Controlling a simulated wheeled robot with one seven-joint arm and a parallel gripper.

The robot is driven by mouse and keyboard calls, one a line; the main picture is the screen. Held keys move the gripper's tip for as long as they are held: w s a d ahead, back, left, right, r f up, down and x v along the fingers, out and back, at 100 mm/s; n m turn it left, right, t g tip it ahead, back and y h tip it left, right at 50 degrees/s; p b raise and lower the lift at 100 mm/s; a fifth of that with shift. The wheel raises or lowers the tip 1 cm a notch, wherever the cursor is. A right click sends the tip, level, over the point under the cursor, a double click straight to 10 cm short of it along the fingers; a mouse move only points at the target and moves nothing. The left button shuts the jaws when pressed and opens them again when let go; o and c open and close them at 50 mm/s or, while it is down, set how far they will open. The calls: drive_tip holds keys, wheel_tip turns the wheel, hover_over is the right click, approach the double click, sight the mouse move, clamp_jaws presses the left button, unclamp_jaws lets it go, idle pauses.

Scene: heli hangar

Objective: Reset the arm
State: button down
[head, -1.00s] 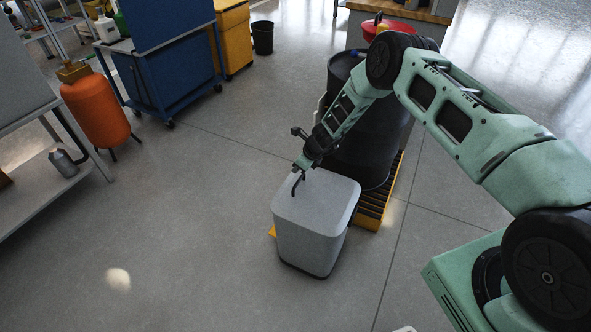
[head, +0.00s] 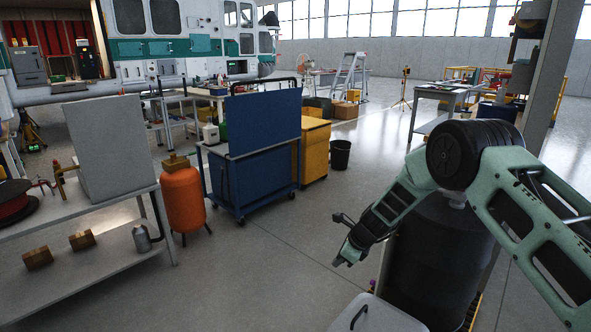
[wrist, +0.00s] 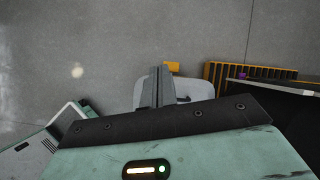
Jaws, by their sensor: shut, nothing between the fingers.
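My gripper (head: 345,258) is at the end of my green arm, in the lower right of the head view. Its fingers are shut and empty, pointing down and left. In the wrist view the shut fingers (wrist: 157,88) stand in front of a pale grey bin (wrist: 201,88). The bin's lid, with a black handle, also shows at the bottom edge of the head view (head: 390,318). My gripper is above the lid and apart from it. The lower part of the bin is out of the head view.
A black drum (head: 435,262) stands close behind my forearm, with a yellow slatted pallet (wrist: 252,72) by the bin. A blue cart (head: 255,180), an orange tank (head: 183,200) and a metal bench (head: 95,205) stand left. The floor between is clear.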

drive_tip(key=s+a+r+n+g+p, duration=0.2)
drive_tip(key=s+a+r+n, duration=0.3)
drive_tip(key=s+r+n, duration=0.6)
drive_tip(key=s+a+r+n+g+p, duration=0.1)
drive_tip(key=s+a+r+n+p, duration=0.35)
drive_tip(key=s+r, duration=0.95)
drive_tip(key=s+d+r+n+h, duration=0.1)
drive_tip(key=s+d+r+n, duration=0.1)
drive_tip(key=s+n, duration=0.3)
drive_tip(key=s+d+r+n+h+p, duration=0.1)
drive_tip(key=s+d+r+n, duration=0.2)
drive_tip(key=s, duration=0.6)
drive_tip(key=s+d+r+n+h, duration=0.1)
drive_tip(key=s+d+r+n, duration=0.2)
drive_tip(key=s+n, duration=0.4)
drive_tip(key=shift+s+r+n+h+p, duration=0.3)
drive_tip(key=shift+r+n+h+p, duration=0.1)
drive_tip(key=shift+r, duration=0.15)
